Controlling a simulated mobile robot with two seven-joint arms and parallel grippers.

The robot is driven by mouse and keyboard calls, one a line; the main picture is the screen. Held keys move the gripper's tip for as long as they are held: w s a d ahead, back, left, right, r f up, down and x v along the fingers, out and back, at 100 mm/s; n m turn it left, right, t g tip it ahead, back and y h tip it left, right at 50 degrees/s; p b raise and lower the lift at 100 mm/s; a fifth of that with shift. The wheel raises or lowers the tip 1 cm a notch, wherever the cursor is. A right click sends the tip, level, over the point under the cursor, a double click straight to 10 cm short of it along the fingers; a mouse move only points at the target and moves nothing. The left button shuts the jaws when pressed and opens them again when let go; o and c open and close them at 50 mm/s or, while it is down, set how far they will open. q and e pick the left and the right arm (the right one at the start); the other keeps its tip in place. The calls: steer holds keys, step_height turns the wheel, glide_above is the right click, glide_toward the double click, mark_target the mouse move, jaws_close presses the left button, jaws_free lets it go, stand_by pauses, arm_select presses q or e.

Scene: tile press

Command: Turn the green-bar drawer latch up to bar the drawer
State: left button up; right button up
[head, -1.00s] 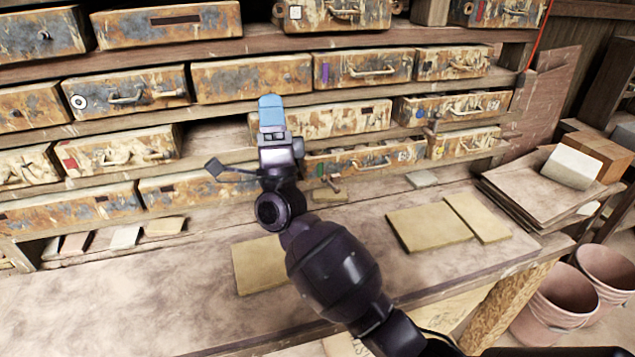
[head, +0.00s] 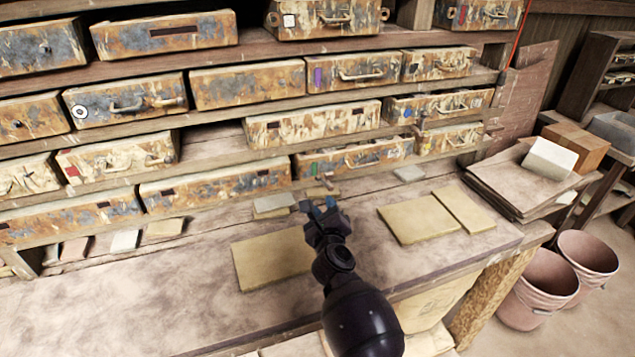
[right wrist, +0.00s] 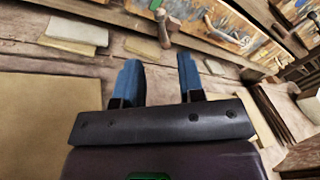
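The green-bar drawer (head: 365,157) sits in the lowest row with its green bar (head: 313,169) at the left end of its front. A small brown latch (head: 327,183) is at the shelf edge below it, clear of the drawer front as far as I can see. In the right wrist view the latch (right wrist: 165,28) shows ahead of the fingers, apart from them. My right gripper (head: 320,204) is low over the bench, just in front of the latch. Its blue fingers (right wrist: 158,75) are open with nothing between them. My left gripper is not in view.
Flat tan tiles (head: 272,260) lie on the bench, with more to the right (head: 418,218). A small stack (head: 273,205) is left of the gripper. The yellow-bar drawer (head: 455,138) is to the right. Boards (head: 515,185) and buckets (head: 540,288) stand farther right.

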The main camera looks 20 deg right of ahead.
mark_target(320, 180)
steer(key=x, duration=1)
steer(key=shift+w+d, duration=0.1)
steer(key=shift+w, duration=0.15)
jaws_close()
